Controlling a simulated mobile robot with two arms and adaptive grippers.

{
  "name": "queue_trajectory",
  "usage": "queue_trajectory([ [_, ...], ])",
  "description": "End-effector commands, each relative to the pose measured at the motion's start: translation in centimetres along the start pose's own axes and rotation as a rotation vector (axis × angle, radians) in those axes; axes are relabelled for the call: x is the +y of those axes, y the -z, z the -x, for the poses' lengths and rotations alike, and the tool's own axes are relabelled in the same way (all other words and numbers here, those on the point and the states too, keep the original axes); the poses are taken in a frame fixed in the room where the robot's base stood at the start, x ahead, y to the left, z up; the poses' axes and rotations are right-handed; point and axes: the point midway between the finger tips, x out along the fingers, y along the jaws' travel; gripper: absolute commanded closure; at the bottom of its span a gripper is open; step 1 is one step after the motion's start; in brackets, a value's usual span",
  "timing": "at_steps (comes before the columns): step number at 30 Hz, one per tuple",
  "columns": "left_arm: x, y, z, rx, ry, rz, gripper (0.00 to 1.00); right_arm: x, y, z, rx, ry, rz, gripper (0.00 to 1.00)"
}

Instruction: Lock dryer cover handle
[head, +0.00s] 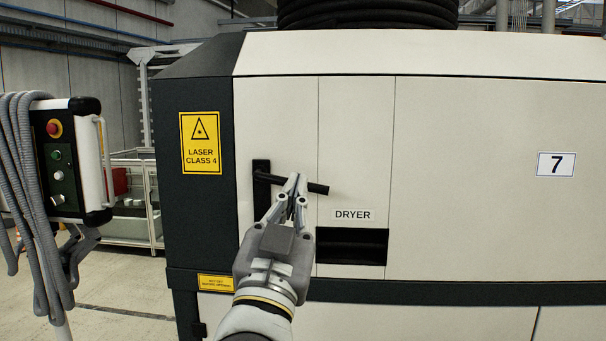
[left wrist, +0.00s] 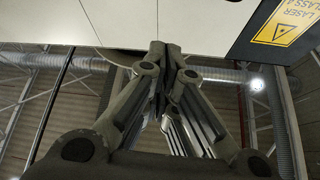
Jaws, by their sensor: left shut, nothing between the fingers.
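The dryer cover (head: 357,140) is a pale panel on the machine front, with a "DRYER" label (head: 353,215) on it. Its black handle (head: 318,188) sticks out roughly level to the right from a dark upright plate (head: 261,190). My left gripper (head: 297,180) is shut with nothing between its fingers. Its fingertips are at the handle in the head view, covering the middle of the bar; I cannot tell whether they touch it. In the left wrist view the shut fingers (left wrist: 165,55) point up at the pale machine front. My right gripper is not in view.
A dark slot (head: 352,246) lies below the label. A yellow laser sign (head: 200,143) is on the dark side panel. A control box (head: 70,160) with grey hoses stands at the left. The panel area right of the handle is clear.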

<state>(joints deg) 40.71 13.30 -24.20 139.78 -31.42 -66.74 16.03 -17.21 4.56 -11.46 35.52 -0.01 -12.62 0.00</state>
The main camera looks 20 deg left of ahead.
Motion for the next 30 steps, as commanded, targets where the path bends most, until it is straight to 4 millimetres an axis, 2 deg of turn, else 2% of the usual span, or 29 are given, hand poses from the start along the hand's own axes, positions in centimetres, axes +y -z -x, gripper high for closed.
queue_trajectory([
  [9, 0.0, 0.0, -0.1, 0.001, 0.0, 0.0, 1.0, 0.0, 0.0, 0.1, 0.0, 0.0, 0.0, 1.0],
  [13, 0.0, 0.2, -1.0, 0.0, 0.001, -0.002, 1.0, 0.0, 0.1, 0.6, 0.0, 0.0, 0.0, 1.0],
  [17, -0.2, 0.4, -3.1, 0.0, 0.003, -0.005, 1.0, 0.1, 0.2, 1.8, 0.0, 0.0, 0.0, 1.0],
  [28, -0.1, 0.5, -10.6, -0.001, 0.001, -0.004, 1.0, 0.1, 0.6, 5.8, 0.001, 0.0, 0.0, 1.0],
  [30, 0.0, -1.1, -9.8, -0.006, -0.001, -0.005, 1.0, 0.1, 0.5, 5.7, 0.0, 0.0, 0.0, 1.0],
])
